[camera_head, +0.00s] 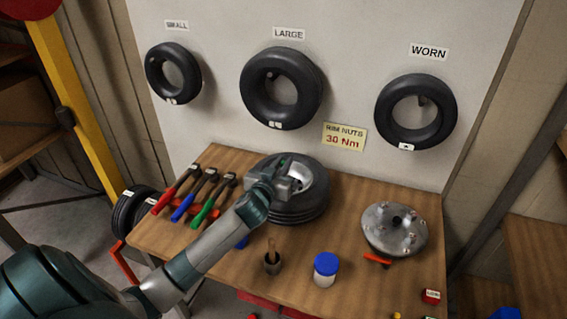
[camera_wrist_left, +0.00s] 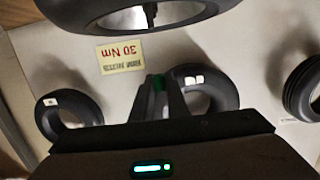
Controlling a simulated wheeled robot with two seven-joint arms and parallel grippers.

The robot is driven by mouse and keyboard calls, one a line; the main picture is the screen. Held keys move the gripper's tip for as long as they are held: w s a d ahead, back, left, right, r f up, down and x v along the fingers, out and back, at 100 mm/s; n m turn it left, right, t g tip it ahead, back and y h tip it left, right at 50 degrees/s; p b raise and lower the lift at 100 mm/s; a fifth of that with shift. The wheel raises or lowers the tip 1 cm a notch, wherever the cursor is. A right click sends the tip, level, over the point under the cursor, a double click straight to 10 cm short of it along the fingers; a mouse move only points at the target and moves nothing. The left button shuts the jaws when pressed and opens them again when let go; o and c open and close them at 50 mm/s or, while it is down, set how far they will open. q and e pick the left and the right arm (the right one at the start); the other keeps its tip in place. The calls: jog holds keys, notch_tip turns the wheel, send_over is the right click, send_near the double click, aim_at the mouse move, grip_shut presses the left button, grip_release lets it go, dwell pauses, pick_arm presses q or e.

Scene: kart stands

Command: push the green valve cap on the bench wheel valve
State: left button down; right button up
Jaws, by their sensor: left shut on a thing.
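The bench wheel (camera_head: 305,212) lies flat on the wooden bench, a black tyre around a silver rim. My left gripper (camera_head: 284,163) is over its left and back part. In the left wrist view the fingers (camera_wrist_left: 160,88) are shut on a small green piece, the green valve cap (camera_wrist_left: 158,84). The cap appears apart from the wheel (camera_wrist_left: 72,14), which shows at the top of that view. A short dark stem (camera_wrist_left: 150,12), likely the valve, stands at its rim. In the head view my gripper and arm hide the valve. My right gripper is not in view.
Red, blue and green-handled tools (camera_head: 208,208) lie left of the wheel. Tyres (camera_head: 281,88) hang on the board behind, beside a torque sign (camera_head: 344,136).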

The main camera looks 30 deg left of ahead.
pick_arm(q)
jog(key=shift+f+b, duration=1.2)
jog(key=shift+f, duration=0.65)
jog(key=shift+f+b, duration=0.3)
jog(key=shift+f, duration=0.25)
jog(key=shift+p, duration=0.3)
dwell(0.6)
jog(key=shift+f+b, duration=0.35)
jog(key=shift+f, duration=0.15)
jog(key=shift+f, duration=0.4)
